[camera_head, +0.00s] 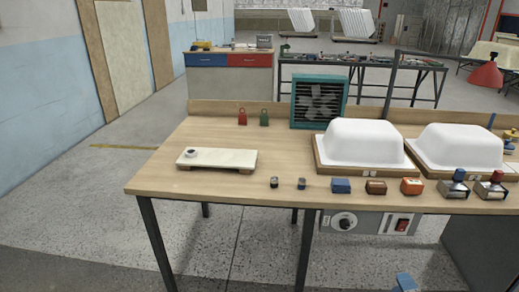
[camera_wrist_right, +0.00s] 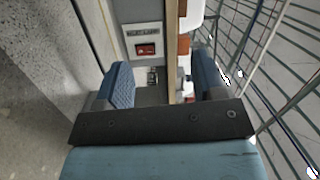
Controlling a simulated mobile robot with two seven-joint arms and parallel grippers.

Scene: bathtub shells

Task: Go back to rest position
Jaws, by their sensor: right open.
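My right gripper (camera_head: 404,282) shows only as a small blue tip at the bottom edge of the head view, in front of and below the workbench (camera_head: 215,188). In the right wrist view my right gripper (camera_wrist_right: 162,78) has its two blue fingers wide apart, with nothing between them. Beyond the fingers are the control panel's red switch (camera_wrist_right: 147,50) and the wooden bench edge (camera_wrist_right: 172,60). My left gripper is not in view.
On the bench stand two white tub shells (camera_head: 363,143) (camera_head: 460,146), a teal fan (camera_head: 319,101), a pale board (camera_head: 215,160) and several small blocks and tools along the front edge. A control panel (camera_head: 370,223) hangs below. Floor at the left is clear.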

